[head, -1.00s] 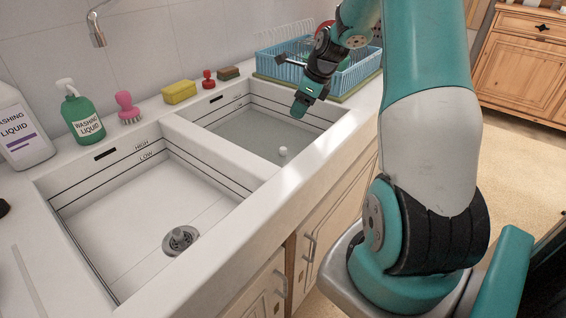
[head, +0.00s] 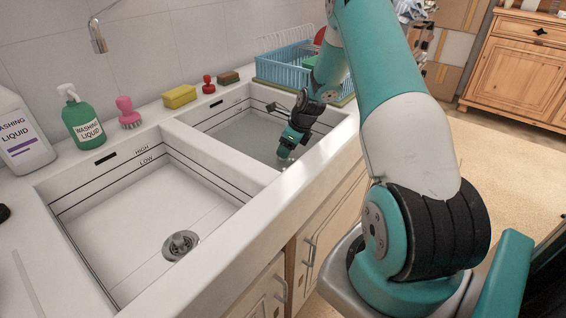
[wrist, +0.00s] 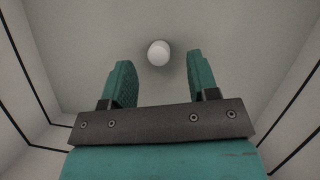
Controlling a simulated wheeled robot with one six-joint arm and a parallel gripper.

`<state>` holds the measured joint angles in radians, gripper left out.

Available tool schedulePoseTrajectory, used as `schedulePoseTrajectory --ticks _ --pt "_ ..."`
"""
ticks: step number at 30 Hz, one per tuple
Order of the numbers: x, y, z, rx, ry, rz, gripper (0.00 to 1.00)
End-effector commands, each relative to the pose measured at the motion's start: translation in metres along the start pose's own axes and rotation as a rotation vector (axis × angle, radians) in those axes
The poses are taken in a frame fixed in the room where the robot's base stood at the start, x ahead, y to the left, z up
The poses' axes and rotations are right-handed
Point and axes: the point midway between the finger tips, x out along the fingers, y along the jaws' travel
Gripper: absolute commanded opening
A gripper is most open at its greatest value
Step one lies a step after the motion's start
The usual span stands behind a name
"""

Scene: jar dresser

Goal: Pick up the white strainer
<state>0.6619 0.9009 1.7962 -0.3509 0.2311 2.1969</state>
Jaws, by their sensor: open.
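The white strainer (wrist: 158,53) shows in the wrist view as a small round white knob on the floor of the right basin. It lies just beyond my fingertips, between their lines, and appears untouched. In the head view my gripper (head: 285,155) reaches down into the right sink basin (head: 232,130), and the strainer is mostly hidden around its tips. In the wrist view my gripper (wrist: 158,75) is open, with its two teal fingers apart and nothing between them.
The basin walls surround my gripper. The left basin (head: 110,225) is empty with a metal drain strainer (head: 180,245). A yellow sponge (head: 180,96), pink brush (head: 128,112), green bottle (head: 84,120) and blue dish rack (head: 283,66) stand along the back.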

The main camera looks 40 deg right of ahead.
Motion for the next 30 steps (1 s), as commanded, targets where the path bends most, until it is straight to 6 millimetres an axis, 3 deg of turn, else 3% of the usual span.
schedulePoseTrajectory --ticks 6,14,21,30 --pt "0.029 0.002 -0.001 0.000 0.001 0.001 0.54" --pt "0.032 0.001 -0.001 0.000 0.000 -0.001 0.54" --pt "0.032 0.001 -0.001 0.000 0.000 0.000 0.02" --pt "0.031 0.001 0.000 0.000 0.000 0.000 0.01"
